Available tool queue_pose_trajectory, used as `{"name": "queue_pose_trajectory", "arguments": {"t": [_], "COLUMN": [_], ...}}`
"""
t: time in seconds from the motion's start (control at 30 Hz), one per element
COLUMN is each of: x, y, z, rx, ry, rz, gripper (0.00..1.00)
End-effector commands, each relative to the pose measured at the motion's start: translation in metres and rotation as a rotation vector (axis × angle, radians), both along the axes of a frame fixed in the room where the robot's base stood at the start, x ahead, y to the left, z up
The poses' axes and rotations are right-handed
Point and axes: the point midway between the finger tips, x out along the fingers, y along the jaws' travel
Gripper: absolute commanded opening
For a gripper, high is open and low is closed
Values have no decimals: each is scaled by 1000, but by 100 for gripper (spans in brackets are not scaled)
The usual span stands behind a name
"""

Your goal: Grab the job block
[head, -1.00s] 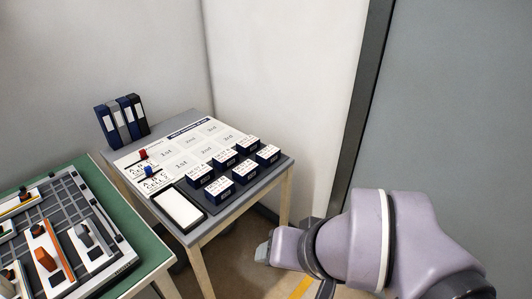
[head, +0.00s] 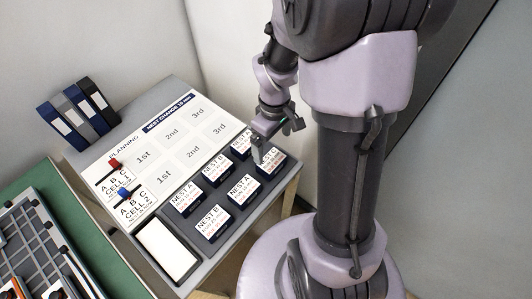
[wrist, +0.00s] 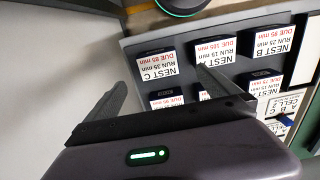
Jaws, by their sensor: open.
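Several white-topped dark job blocks labelled NEST stand in two rows on a dark tray (head: 228,236). The front row holds a NEST C block (head: 272,163), a NEST A block (head: 243,190) and a NEST B block (head: 212,222). My gripper (head: 276,140) is open and empty above the right end of the tray, by the front NEST C block, partly hiding it. In the wrist view, that NEST C block (wrist: 157,66) shows between the two spread fingers (wrist: 162,78), reading RUN 35 min, DUE 85 min. The right finger partly covers a block behind it. Contact cannot be told.
The planning board (head: 170,150) lies left of the blocks, with a red peg (head: 115,163) and a blue peg (head: 123,194) at its cell cards. A white-topped tray (head: 167,250) is at the front. Binders (head: 78,115) stand at the back left. A wall rises behind the table.

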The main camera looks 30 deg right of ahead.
Motion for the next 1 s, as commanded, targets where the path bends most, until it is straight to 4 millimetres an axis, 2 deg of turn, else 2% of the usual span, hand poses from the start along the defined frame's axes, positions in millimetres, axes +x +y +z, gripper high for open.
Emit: {"name": "queue_pose_trajectory", "arguments": {"t": [0.03, 0.2, 0.4, 0.63, 0.83, 0.87, 1.0], "x": [-1, 0, 1, 5, 5, 5, 5], "y": [0, 0, 0, -2, -2, -2, -2], "z": [-23, -62, -79, -123, -121, -121, -121], "rx": [1, 1, 0, 0, 0, 0, 0], "ry": [4, 0, -1, 0, -3, -2, -2], "rz": [-1, -1, -2, -2, -2, -2, -2], "gripper": [100, 100, 100, 100, 100, 96, 69]}}
